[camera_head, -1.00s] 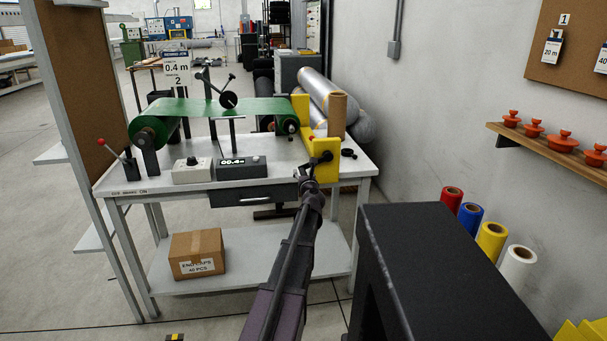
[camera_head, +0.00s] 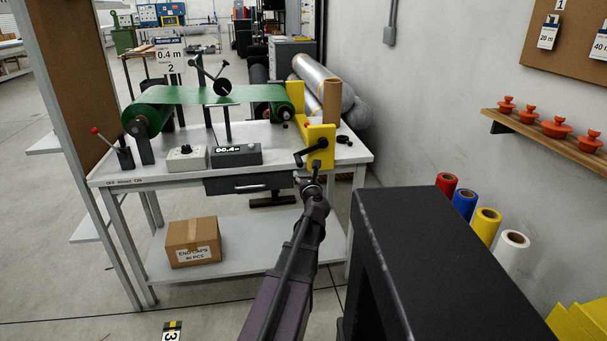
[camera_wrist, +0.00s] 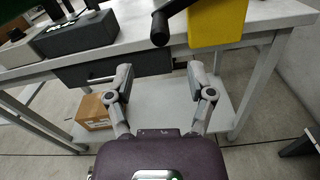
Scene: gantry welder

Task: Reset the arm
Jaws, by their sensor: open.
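My gripper (camera_head: 309,178) is in front of the workbench (camera_head: 345,171), near its front right edge, just below the black crank handle (camera_head: 312,152) on the yellow block (camera_head: 321,160). In the wrist view my gripper (camera_wrist: 160,84) has its two fingers spread wide with nothing between them. The crank's black knob (camera_wrist: 160,38) and the yellow block (camera_wrist: 215,22) show above the fingers there, apart from them. My dark arm reaches up from the bottom of the head view.
On the bench stand a green roller sheet (camera_head: 205,95), a counter box (camera_head: 235,155) and a knob box (camera_head: 186,159). A cardboard box (camera_head: 193,242) sits on the lower shelf. Coloured rolls (camera_head: 485,226) stand by the right wall. A dark block fills the lower right.

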